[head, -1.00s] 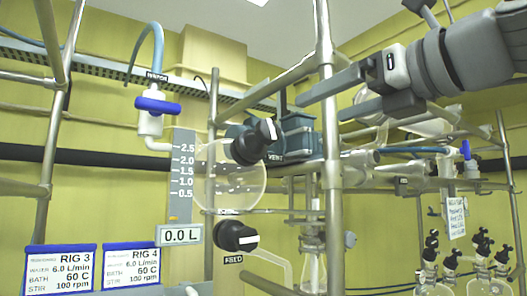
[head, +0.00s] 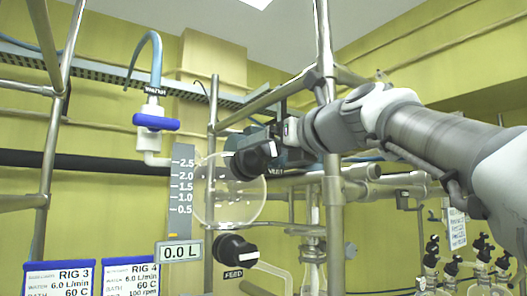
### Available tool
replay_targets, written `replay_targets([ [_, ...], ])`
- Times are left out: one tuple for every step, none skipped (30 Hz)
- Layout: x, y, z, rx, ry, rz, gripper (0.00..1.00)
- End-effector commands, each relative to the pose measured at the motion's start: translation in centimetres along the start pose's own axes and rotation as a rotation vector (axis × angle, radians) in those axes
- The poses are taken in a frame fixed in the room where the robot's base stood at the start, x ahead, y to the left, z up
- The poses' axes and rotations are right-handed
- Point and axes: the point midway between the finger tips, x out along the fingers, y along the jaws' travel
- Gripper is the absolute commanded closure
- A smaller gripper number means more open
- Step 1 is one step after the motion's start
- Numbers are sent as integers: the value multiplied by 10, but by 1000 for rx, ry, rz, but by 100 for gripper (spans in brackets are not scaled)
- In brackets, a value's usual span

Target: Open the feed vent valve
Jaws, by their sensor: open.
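The feed vent valve is a black knob (head: 250,161) with a white mark, above a small "VENT" label (head: 277,171), by the upper right of the round glass feed vessel (head: 222,205). Its white mark sits at the knob's upper right. My gripper (head: 267,138) has reached in from the right, close to the knob's upper right side. Its jaws are open, but the fingers blend with the dark teal motor housing behind, so I cannot tell whether they touch the knob. A second black knob (head: 236,249), labelled "FEED", is below with its white mark pointing right.
A metal post (head: 332,225) stands just by my wrist. A blue-handled water valve (head: 156,122) and a volume scale with a "0.0 L" display (head: 180,251) are at left. Rig cards (head: 60,278) are at lower left. Glassware with black caps (head: 470,265) is at lower right.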

Motion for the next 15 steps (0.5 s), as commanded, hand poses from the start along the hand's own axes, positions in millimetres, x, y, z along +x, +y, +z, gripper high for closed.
replay_targets([
  [2, 0, 0, 0, 0, 0, 8],
  [2, 0, 0, 0, 0, 0, 8],
  [2, 0, 0, 0, 0, 0, 8],
  [2, 0, 0, 0, 0, 0, 8],
  [2, 0, 0, 0, 0, 0, 8],
  [2, 0, 0, 0, 0, 0, 8],
  [2, 0, 0, 0, 0, 0, 8],
  [2, 0, 0, 0, 0, -1, 8],
  [2, 0, 0, 0, 0, -1, 12],
  [2, 0, 0, 0, 0, -1, 17],
  [2, 0, 0, 0, 0, -1, 23],
  [2, 0, 0, 0, 0, -1, 30],
  [2, 0, 0, 0, 0, -1, 35],
  [2, 0, 0, 0, 0, -1, 41],
  [2, 0, 0, 0, 0, -1, 48],
])
